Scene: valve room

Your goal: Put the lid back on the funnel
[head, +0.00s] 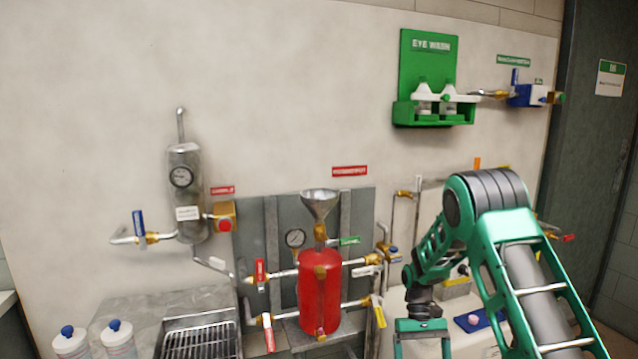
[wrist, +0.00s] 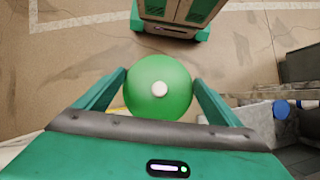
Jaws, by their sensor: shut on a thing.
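The funnel (head: 320,203) is a grey metal cone standing upright above the red tank (head: 319,290) in the head view, its wide mouth facing up with no lid on it. The lid (wrist: 160,100) is a round green disc with a small white knob, seen in the wrist view. My gripper (wrist: 160,84) is shut on the lid, with one finger at each side of its rim. In the head view my gripper (head: 422,345) is low, to the right of the funnel and lower than its mouth. The lid cannot be made out there.
Pipes with valve handles surround the tank, including a yellow handle (head: 378,311) between tank and gripper. A metal cylinder with a gauge (head: 184,190) is at left. A green eye wash station (head: 428,90) hangs at upper right. White bottles (head: 118,338) stand at lower left. Open space lies above the funnel.

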